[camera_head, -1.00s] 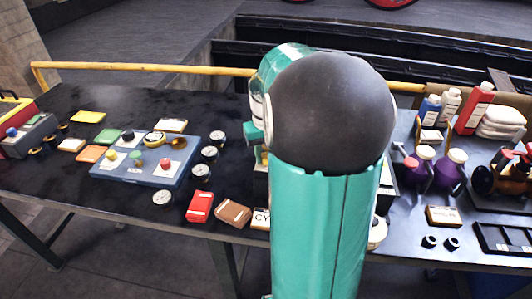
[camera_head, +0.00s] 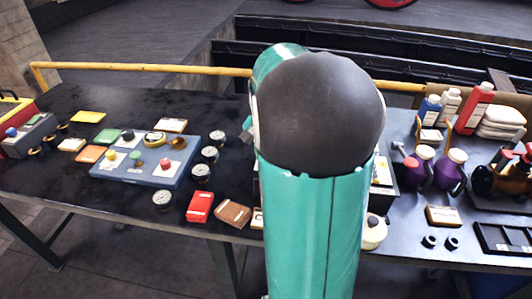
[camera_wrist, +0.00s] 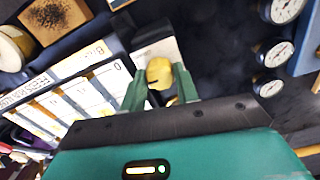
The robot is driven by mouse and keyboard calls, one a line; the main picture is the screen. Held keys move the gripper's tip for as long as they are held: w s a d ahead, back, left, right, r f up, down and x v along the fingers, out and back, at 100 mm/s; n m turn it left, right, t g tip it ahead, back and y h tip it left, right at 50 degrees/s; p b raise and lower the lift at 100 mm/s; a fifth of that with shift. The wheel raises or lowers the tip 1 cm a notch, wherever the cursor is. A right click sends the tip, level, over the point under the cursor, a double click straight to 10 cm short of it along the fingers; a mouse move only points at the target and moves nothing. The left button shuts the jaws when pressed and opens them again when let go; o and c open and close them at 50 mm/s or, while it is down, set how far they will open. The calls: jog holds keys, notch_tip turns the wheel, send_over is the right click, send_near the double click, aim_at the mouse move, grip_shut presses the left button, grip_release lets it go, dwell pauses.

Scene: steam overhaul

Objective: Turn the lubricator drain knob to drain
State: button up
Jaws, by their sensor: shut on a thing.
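In the wrist view a yellow knob (camera_wrist: 159,72) sits in front of a whitish plate (camera_wrist: 158,47) on a dark box. I take it for the lubricator drain knob, but I cannot read a label on it. My gripper (camera_wrist: 160,84) has its two green fingers on either side of the knob and is shut on it. The knob's lower part and its turned position are hard to make out. In the head view my own arm hides the knob and the gripper.
Beside the knob is a panel with white labelled strips (camera_wrist: 85,100). Round gauges (camera_wrist: 273,52) lie on the other side. In the head view, a blue board with coloured buttons (camera_head: 128,168), a red box (camera_head: 200,207) and purple oil cans (camera_head: 447,172) stand on the dark bench.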

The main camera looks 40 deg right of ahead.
dwell(0.4)
jog(key=o, duration=1)
jog(key=shift+c, duration=0.2)
notch_tip(320, 180, up, 14)
jog(key=shift+a, duration=0.1)
jog(key=s+a+f+n+t, duration=0.1)
jog(key=s+a+n+t, duration=0.1)
jog(key=a, duration=0.7)
jog(key=s+a+f+n+t, duration=0.1)
jog(key=s+a+f+n, duration=0.1)
jog(key=s+a+n, duration=0.3)
jog(key=s+a+f+n+t, duration=0.1)
jog(key=s+a+n, duration=0.3)
jog(key=a, duration=0.9)
jog(key=shift+f+n+t, duration=0.4)
jog(key=shift+n+t, duration=0.3)
jog(key=shift+t, duration=0.1)
